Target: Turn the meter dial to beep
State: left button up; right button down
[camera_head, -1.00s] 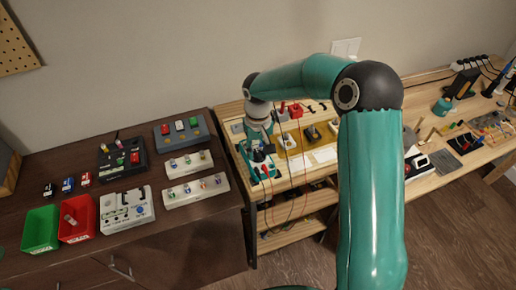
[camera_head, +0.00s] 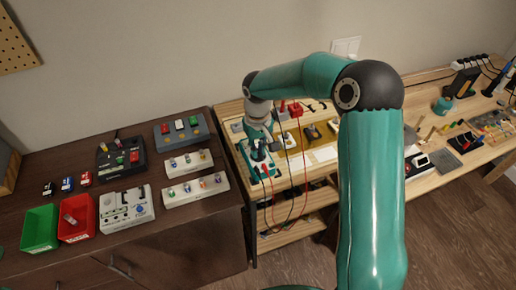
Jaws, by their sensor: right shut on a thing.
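The teal meter (camera_head: 258,172) lies at the left end of the light wooden bench, with a pale face and red and black leads running from it. My right gripper (camera_head: 261,153) points down onto the meter from above and is shut on what appears to be its dial. The dial itself is hidden by the fingers, so its setting cannot be read. My left gripper is not in view.
A dark cabinet (camera_head: 150,245) stands left of the bench, with a green bin (camera_head: 40,228), a red bin (camera_head: 77,222) and several small devices on top. A red block (camera_head: 295,109) sits behind the meter. Leads hang over the bench's front edge.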

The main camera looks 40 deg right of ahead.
jog(key=n, duration=0.6)
jog(key=shift+n+b, duration=0.3)
jog(key=shift+b, duration=0.1)
jog(key=n, duration=0.5)
jog(key=shift+n, duration=0.4)
jog(key=c, duration=1.2)
grip_release()
notch_tip(320, 180, up, 12)
